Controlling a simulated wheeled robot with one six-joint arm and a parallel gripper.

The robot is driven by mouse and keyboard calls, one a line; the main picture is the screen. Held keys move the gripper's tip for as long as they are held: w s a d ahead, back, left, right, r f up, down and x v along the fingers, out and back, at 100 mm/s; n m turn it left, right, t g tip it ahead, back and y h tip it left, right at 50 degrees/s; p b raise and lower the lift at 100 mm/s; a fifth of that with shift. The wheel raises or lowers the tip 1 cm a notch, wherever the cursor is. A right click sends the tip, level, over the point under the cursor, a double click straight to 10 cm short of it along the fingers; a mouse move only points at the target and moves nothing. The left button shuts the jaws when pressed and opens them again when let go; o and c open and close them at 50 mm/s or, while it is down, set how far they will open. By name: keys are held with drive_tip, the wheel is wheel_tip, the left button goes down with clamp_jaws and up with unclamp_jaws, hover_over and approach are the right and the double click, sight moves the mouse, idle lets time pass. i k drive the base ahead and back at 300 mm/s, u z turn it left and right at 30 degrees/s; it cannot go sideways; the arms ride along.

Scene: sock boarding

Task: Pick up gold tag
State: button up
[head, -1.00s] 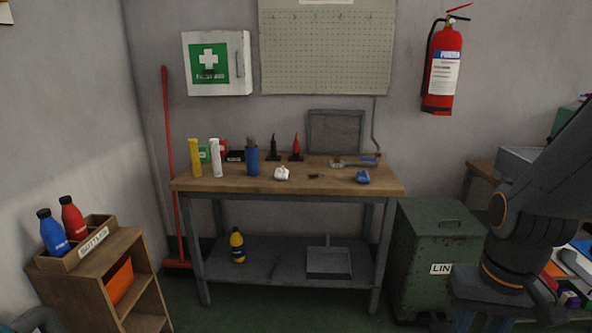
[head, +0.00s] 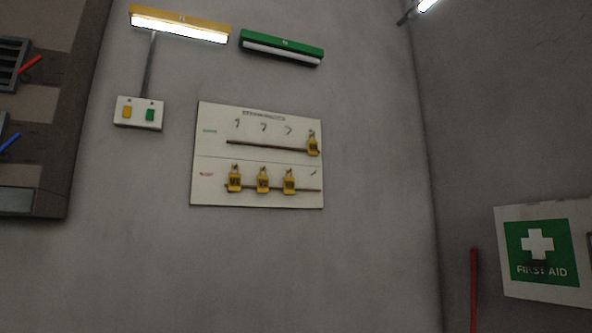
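A white board (head: 212,148) hangs on the grey wall with two thin rails. One gold tag (head: 312,146), shaped like a padlock, hangs at the right end of the upper rail. On the lower rail hang three similar ones: a left gold tag (head: 235,184), a middle gold tag (head: 263,186) and a right gold tag (head: 289,187). Their small markings are too blurred to read. Several hooks on the upper part of the board look empty. My gripper is not in view.
Above the board are a lit yellow lamp (head: 180,26) and a dark green lamp (head: 281,48). A switch box (head: 138,113) with yellow and green switches is to the left. A first aid box (head: 545,250) and a red pole (head: 474,290) are at the right.

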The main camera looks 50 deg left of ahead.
sight(313, 146)
drive_tip(key=u, duration=0.95)
drive_tip(key=i, duration=1.05)
drive_tip(key=u, duration=1)
